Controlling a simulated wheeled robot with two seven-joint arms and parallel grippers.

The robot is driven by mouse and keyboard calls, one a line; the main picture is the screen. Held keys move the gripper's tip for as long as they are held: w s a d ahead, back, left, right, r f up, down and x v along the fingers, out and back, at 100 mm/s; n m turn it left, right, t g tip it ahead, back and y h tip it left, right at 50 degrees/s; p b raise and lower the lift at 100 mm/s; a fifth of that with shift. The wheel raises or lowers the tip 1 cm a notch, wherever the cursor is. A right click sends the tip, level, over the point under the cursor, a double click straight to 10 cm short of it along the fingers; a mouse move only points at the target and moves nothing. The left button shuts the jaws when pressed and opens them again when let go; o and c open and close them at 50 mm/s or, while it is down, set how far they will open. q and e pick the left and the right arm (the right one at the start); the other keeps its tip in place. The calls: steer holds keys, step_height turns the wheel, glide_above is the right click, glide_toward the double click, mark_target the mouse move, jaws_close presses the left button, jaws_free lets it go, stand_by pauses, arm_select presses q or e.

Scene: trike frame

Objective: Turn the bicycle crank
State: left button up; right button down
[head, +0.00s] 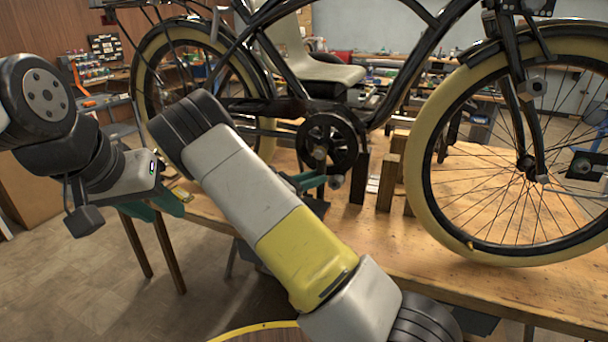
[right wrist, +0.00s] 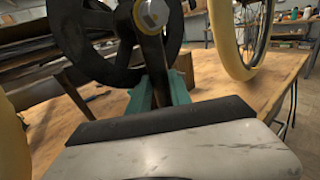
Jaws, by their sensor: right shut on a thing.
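The bicycle crank is a dark arm on the round black chainring (head: 326,143), low in the middle of the bicycle frame. In the right wrist view the crank arm (right wrist: 153,60) runs down from a bright hub bolt (right wrist: 151,13) to between my teal fingers. My right gripper (head: 308,182) is shut on the lower part of the crank; in the right wrist view my right gripper (right wrist: 158,92) hides the crank's end. My left gripper (head: 170,209) hangs left of the bicycle, away from the crank, with its teal fingers apart and nothing seen between them.
The bicycle stands on a wooden table (head: 470,285). Its cream-tyred front wheel (head: 424,150) is at right and its rear wheel (head: 146,62) at left. Wooden blocks (head: 388,182) stand right of the crank. My right arm crosses the middle foreground. Open floor (head: 90,270) lies at lower left.

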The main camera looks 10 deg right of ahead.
steer(key=shift+a, duration=0.1)
stand_by(0.3)
steer(key=w+a+r+m+t+y, duration=0.2)
steer(key=w+a+r+m+y, duration=0.2)
steer(key=r+m+y, duration=0.6)
steer(key=shift+a+m+t+y, duration=0.3)
steer(key=shift+a+m, duration=0.4)
steer(key=shift+a, duration=0.15)
stand_by(0.3)
stand_by(0.5)
steer(key=c, duration=1.2)
jaws_free()
steer(key=shift+f, duration=0.1)
steer(key=shift+s, duration=0.1)
